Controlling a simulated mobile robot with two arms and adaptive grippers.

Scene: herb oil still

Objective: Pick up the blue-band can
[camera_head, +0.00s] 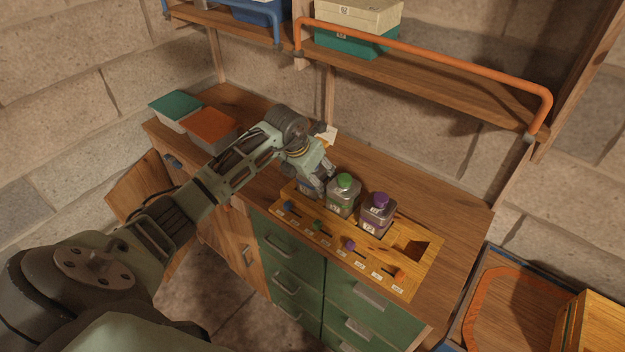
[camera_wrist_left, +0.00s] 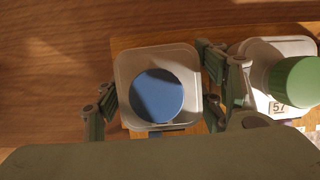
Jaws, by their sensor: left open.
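The blue-band can (camera_wrist_left: 157,97) shows from above in the left wrist view, a squarish pale can with a round blue top. It stands in the leftmost place of the wooden rack (camera_head: 420,270). In the head view it is mostly hidden behind my left gripper (camera_head: 318,188). My left gripper (camera_wrist_left: 165,100) is open, with one finger on each side of the can. I cannot tell whether the fingers touch it. My right gripper is in neither view.
A green-capped can (camera_head: 343,198) stands close to the right of the blue one, then a purple-capped can (camera_head: 376,213). An empty square hole (camera_head: 414,250) is at the rack's right. Green and orange boxes (camera_head: 211,128) are at the counter's left. An orange rail (camera_head: 430,62) edges the shelf above.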

